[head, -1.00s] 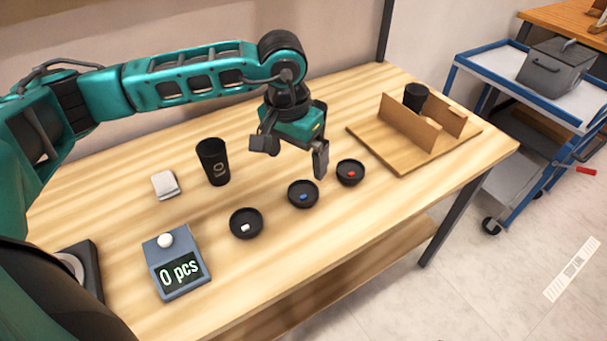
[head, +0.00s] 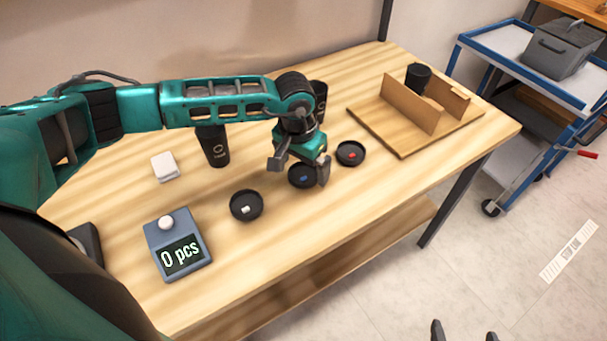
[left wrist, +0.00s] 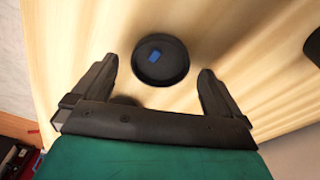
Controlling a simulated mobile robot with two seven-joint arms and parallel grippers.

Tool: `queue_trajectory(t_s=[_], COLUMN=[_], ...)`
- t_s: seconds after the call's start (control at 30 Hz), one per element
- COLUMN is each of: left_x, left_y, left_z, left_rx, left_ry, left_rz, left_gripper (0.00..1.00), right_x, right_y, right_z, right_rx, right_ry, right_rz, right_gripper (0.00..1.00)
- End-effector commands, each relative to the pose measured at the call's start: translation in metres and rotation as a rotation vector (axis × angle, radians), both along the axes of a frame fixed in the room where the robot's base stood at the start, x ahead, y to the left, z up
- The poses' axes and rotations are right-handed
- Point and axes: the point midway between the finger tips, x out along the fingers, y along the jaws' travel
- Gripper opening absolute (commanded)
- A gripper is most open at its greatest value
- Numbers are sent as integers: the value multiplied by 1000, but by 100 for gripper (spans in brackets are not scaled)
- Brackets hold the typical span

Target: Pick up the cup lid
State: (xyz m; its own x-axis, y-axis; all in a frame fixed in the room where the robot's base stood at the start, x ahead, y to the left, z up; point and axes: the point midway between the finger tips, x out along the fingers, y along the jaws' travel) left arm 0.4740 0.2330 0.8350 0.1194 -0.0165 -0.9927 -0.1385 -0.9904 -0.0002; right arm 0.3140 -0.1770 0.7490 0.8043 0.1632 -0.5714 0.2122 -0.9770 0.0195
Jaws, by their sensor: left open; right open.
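Three black round lids lie in a row on the wooden table: one with a white piece (head: 246,206), one with a blue piece (head: 302,178) and one with a red piece (head: 350,153). My left gripper (head: 299,171) is open and points down over the blue-marked lid, partly hiding it. In the left wrist view this lid (left wrist: 160,61) lies just beyond and between the fingertips (left wrist: 158,70), with no contact seen. My right gripper (head: 465,334) shows only its two fingertips at the bottom edge, apart and empty, over the floor.
A counting scale (head: 178,245) reading "0 pcs" and a white block (head: 165,167) stand on the left. Another black cup (head: 320,97) is partly hidden by my arm. A blue cart (head: 510,75) stands right.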

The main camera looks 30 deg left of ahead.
Motion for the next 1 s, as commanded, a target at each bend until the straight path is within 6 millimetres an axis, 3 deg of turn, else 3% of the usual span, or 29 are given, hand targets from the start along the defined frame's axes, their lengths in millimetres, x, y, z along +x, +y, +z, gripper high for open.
queue_trajectory(t_s=[0.13, 0.37, 0.9, 1.0], left_x=[1, 1, 1, 1], left_y=[0, 0, 0, 0], left_z=[-14, -15, -14, -14], left_rx=[0, 0, 0, 0], left_ry=[2, 1, 1, 1], left_rz=[0, 0, 1, 1], left_gripper=[100, 100, 49, 44], right_x=[0, 1, 2, 2], right_y=[0, 0, 0, 0], right_z=[0, 0, 1, 1], right_rx=[-1, 0, -1, -1], right_ry=[0, -2, -4, -5], right_rz=[1, 1, 0, 0], right_gripper=[97, 97, 97, 97])
